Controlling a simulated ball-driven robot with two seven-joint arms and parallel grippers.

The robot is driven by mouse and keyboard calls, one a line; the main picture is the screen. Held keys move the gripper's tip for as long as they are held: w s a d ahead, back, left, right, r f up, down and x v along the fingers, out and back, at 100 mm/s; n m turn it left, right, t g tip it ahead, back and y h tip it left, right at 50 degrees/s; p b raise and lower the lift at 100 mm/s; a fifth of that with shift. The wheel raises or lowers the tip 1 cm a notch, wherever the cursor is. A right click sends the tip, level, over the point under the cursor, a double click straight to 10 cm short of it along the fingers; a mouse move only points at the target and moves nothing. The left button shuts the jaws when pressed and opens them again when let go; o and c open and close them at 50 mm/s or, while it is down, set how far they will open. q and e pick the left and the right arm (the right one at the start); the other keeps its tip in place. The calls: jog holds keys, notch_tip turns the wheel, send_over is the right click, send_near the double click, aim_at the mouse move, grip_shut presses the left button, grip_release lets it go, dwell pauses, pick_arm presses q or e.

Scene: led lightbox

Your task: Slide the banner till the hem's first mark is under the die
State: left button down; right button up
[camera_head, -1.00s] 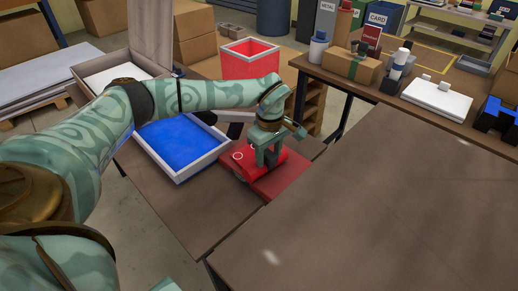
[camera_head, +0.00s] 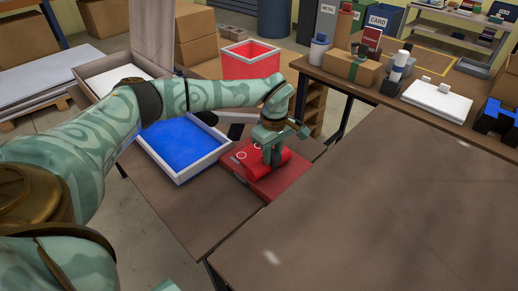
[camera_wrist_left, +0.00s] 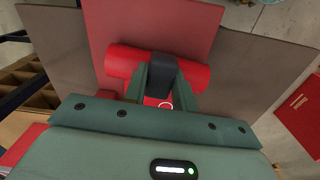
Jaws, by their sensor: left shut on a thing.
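The red banner (camera_head: 266,168) lies on a darker red flat base (camera_head: 285,183) at the table's edge. White ring marks (camera_head: 241,155) show on red beside my left gripper (camera_head: 270,158). In the left wrist view, a bright red rounded roll (camera_wrist_left: 125,62) lies across a red flat surface (camera_wrist_left: 150,22). My left gripper (camera_wrist_left: 165,88) is shut on the banner, with a dark block showing between its fingers and a white ring (camera_wrist_left: 165,105) below. I cannot pick out the die with certainty; the arm and gripper hide part of the base. My right gripper is not in view.
A white-rimmed blue tray (camera_head: 182,146) stands left of the base, and a red bin (camera_head: 250,60) behind it. A broad bare brown tabletop (camera_head: 380,200) lies to the right. A back table (camera_head: 400,85) holds boxes and a white case.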

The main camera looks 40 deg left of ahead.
pick_arm(q)
jog(key=shift+a+f, duration=0.2)
jog(key=shift+f, duration=0.3)
jog(key=c, duration=1.1)
grip_release()
jog(key=shift+o, duration=0.2)
jog(key=shift+w+f, duration=0.1)
jog(key=shift+w, duration=0.05)
notch_tip(320, 180, up, 18)
jog(key=p, duration=0.6)
jog(key=shift+d+f, duration=0.15)
jog(key=shift+f, duration=0.1)
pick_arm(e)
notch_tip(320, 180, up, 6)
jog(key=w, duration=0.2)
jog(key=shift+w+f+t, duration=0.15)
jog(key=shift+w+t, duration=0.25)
pick_arm(q)
jog(key=shift+w+r, duration=0.1)
jog(key=shift+w, duration=0.05)
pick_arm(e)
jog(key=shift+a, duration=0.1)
